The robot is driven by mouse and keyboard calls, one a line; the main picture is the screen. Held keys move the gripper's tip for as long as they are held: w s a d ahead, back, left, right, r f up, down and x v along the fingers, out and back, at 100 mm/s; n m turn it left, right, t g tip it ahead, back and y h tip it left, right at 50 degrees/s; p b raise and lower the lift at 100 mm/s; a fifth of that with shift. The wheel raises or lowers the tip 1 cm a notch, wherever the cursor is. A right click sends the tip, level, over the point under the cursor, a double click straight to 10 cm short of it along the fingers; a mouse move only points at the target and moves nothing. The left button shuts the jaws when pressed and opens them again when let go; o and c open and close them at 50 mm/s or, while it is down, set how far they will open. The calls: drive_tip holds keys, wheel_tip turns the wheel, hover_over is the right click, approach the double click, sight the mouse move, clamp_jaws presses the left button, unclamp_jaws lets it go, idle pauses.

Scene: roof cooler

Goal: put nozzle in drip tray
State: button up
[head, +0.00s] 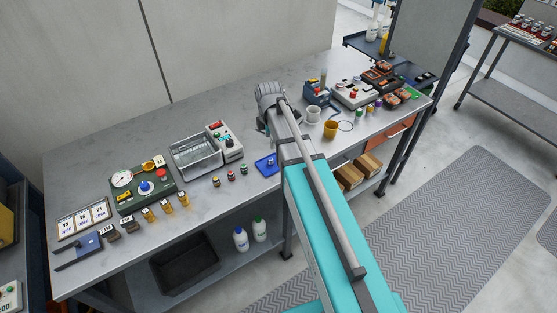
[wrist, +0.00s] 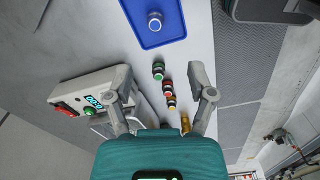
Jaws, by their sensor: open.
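A blue tray (head: 261,168) lies on the bench left of my arm, holding a small blue-ringed nozzle-like piece (head: 270,162). In the wrist view the tray (wrist: 140,8) is at the top, with the blue-ringed piece (wrist: 155,21) upright on it. A metal tray with a basin (head: 184,144) stands further left and could be the drip tray. Three small banded pieces, green (head: 244,168), red (head: 230,176) and yellow (head: 216,181), stand in front of it. My gripper (wrist: 158,76) is open and empty, its fingers on either side of this row in the picture. The head view mostly hides it.
A control box (head: 225,140) adjoins the metal tray; its display shows in the wrist view (wrist: 92,100). A gauge panel (head: 142,188) and several brass parts (head: 166,204) stand left. Cups (head: 330,129) and devices crowd the right. The bench behind is bare.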

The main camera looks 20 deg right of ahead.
drive_tip(key=s+m, duration=1.5)
drive_tip(key=m, duration=0.3)
drive_tip(key=shift+s, duration=0.15)
